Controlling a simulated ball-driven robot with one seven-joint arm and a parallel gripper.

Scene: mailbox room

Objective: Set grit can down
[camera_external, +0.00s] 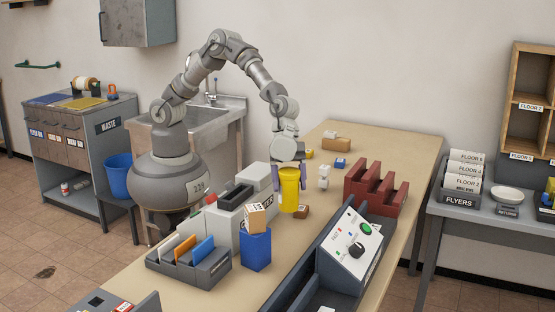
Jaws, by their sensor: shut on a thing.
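A yellow can (290,190), which I take to be the grit can, is upright in my gripper (289,180). The gripper comes down from above and is shut on it, with purple fingers at its two sides. The can is over the middle of the wooden table (385,158), between the grey-white machine and the red rack. I cannot tell whether its bottom touches the table top.
A small brown block (302,212) is close beside the can's base. A white block stack (323,177) and red stepped rack (375,188) stand to the right. A grey-white machine (228,222) and blue box (255,250) are left. A control panel (355,243) is in front.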

